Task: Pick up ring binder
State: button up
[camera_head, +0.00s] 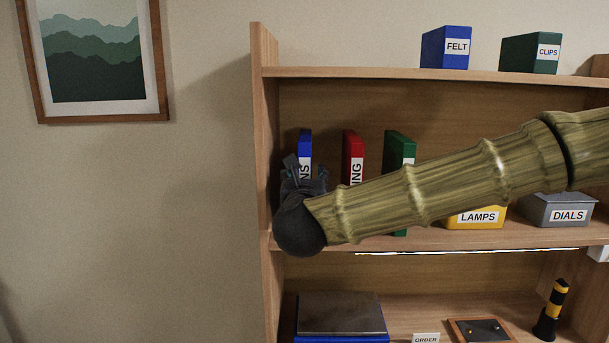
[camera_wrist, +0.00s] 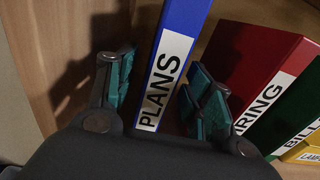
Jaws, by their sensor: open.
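A blue ring binder labelled PLANS (camera_wrist: 183,32) stands upright on the middle shelf, near the shelf's left side wall. Its top shows in the head view (camera_head: 305,140), where my gripper (camera_head: 302,168) hides its lower part. In the wrist view my gripper (camera_wrist: 160,88) is open, with one teal-padded finger on each side of the blue spine. Gaps show between the fingers and the binder. A red binder (camera_wrist: 249,58), with its label ending in RING, stands to the right, close to the right finger. It also shows in the head view (camera_head: 353,147).
A green binder (camera_head: 400,147) stands right of the red one. Yellow LAMPS (camera_head: 475,225) and grey DIALS (camera_head: 562,201) boxes are farther right. FELT (camera_head: 445,57) and CLIPS (camera_head: 520,60) boxes sit on top. The wooden side wall (camera_head: 263,150) is close on the left.

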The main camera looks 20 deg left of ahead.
jog(key=shift+r+p+x, duration=0.15)
jog(key=shift+p+x, duration=0.7)
jog(key=shift+x, duration=0.3)
jog(key=shift+r+p+x, duration=0.2)
jog(key=shift+p+x, duration=0.65)
jog(key=shift+x, duration=0.3)
jog(key=shift+w+a+f, duration=0.1)
jog(key=shift+w+f, duration=0.1)
jog(key=shift+w, duration=0.4)
jog(key=shift+r, duration=0.1)
grip_shut()
